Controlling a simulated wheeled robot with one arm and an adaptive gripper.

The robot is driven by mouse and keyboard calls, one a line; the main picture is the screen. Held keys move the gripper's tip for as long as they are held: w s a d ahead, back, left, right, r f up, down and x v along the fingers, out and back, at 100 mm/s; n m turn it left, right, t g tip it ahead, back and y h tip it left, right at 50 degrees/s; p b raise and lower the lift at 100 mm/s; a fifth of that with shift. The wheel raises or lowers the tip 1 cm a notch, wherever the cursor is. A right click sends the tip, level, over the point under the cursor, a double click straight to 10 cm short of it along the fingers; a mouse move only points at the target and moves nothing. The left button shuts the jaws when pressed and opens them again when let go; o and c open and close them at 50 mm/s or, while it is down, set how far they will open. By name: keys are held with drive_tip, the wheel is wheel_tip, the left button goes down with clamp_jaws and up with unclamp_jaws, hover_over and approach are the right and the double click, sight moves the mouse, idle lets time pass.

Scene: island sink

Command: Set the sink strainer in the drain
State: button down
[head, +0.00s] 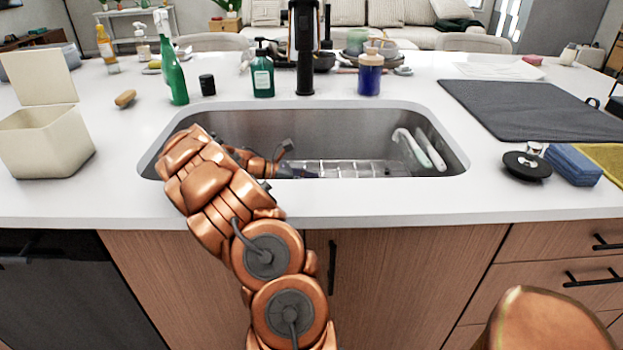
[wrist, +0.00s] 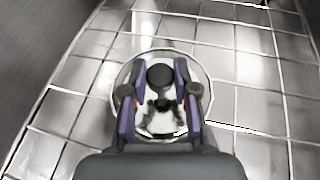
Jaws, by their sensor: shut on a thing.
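The sink strainer (wrist: 160,75) shows in the wrist view as a round piece with a thin bright rim and a dark knob in its middle. My gripper (wrist: 159,92) has its two purple-grey fingers on either side of the knob and is shut on it. The strainer is over the sink floor; whether it touches the floor, and where the drain is, I cannot tell. In the head view, my arm reaches over the front edge into the sink (head: 300,123), and the front rim hides the gripper's lower part and the strainer.
White-handled utensils (head: 418,148) lean at the sink's right. A black disc with a metallic knob (head: 527,165) and a blue sponge (head: 573,165) lie right of the sink. The black faucet (head: 305,50), green bottle (head: 173,75) and soap bottle (head: 262,72) stand behind. A cream box (head: 45,140) stands left.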

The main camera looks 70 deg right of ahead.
drive_tip(key=shift+s+a+f, duration=0.15)
drive_tip(key=shift+s+f, duration=0.05)
drive_tip(key=shift+f, duration=0.6)
drive_tip(key=shift+s+a+f, duration=0.1)
drive_tip(key=shift+s+f, duration=0.05)
drive_tip(key=shift+f, duration=0.65)
drive_tip(key=c, duration=0.8)
unclamp_jaws()
drive_tip(key=shift+w+a+r, duration=0.25)
drive_tip(key=shift+w+r, duration=0.15)
drive_tip(key=shift+w, duration=0.05)
drive_tip(key=w, duration=0.1)
drive_tip(key=w+a+r, duration=0.1)
drive_tip(key=w, duration=0.1)
drive_tip(key=w+a+r, duration=0.1)
drive_tip(key=shift+w+r, duration=0.2)
drive_tip(key=shift+w, duration=0.1)
drive_tip(key=a+r, duration=0.3)
drive_tip(key=shift+w+p, duration=0.3)
drive_tip(key=shift+w, duration=0.1)
drive_tip(key=shift+w+d+f, duration=0.1)
drive_tip(key=shift+d+f, duration=0.05)
drive_tip(key=shift+d, duration=0.5)
